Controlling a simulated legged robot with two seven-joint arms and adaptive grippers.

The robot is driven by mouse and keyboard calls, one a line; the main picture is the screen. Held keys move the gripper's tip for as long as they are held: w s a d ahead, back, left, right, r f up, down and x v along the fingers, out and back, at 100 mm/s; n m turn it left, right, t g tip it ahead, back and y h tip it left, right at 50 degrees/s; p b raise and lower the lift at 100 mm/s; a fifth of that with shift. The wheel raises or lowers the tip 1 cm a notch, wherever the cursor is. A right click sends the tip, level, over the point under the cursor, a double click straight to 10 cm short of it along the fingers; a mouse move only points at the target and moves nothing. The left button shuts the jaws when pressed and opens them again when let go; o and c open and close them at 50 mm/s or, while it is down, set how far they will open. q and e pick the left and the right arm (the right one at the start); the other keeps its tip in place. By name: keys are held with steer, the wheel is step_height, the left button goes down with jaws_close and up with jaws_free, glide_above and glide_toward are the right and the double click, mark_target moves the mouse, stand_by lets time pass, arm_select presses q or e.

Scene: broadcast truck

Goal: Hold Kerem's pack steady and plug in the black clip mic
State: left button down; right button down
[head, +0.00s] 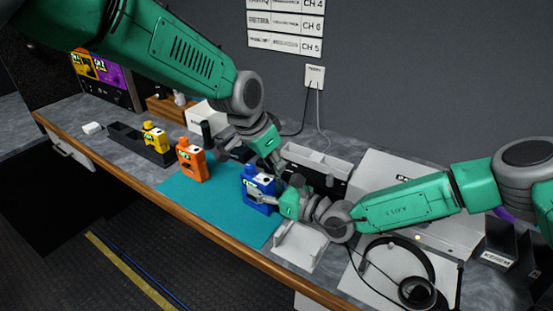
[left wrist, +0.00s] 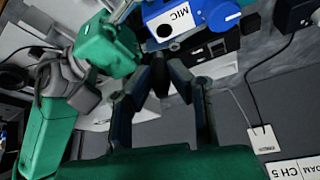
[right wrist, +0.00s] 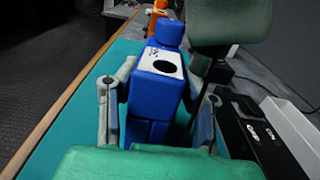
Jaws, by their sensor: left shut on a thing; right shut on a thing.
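A blue pack (head: 262,187) stands upright on the teal mat (head: 223,208). I cannot read a name on it. My right gripper (head: 262,196) is shut on its sides; the right wrist view shows the pack (right wrist: 155,85) between both fingers. My left gripper (head: 277,166) is above and beside the pack, shut on a small dark thing (left wrist: 158,82), probably the black clip mic plug, mostly hidden by the fingers. In the left wrist view the pack (left wrist: 180,22), marked MIC, is apart from the fingertips.
An orange pack (head: 192,160) stands on the mat's left part. A yellow pack (head: 155,137) is in a black tray (head: 128,140). A white stand (head: 300,245) and headphones (head: 395,270) lie to the right. A white-and-black box (head: 318,165) is behind the blue pack.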

mark_target(269, 180)
arm_select(q)
steer(key=shift+a, duration=0.15)
arm_select(e)
steer(key=shift+s+a+f, duration=0.1)
steer(key=shift+s+f, duration=0.1)
steer(key=shift+f, duration=0.15)
arm_select(q)
steer(key=shift+a, duration=1)
steer(key=shift+s+a, duration=0.1)
stand_by(0.9)
steer(key=shift+f, duration=1.05)
steer(key=c, duration=1.4)
jaws_free()
steer(key=v, duration=1.1)
steer(key=shift+s+a+r, duration=0.1)
steer(key=shift+a+r, duration=0.2)
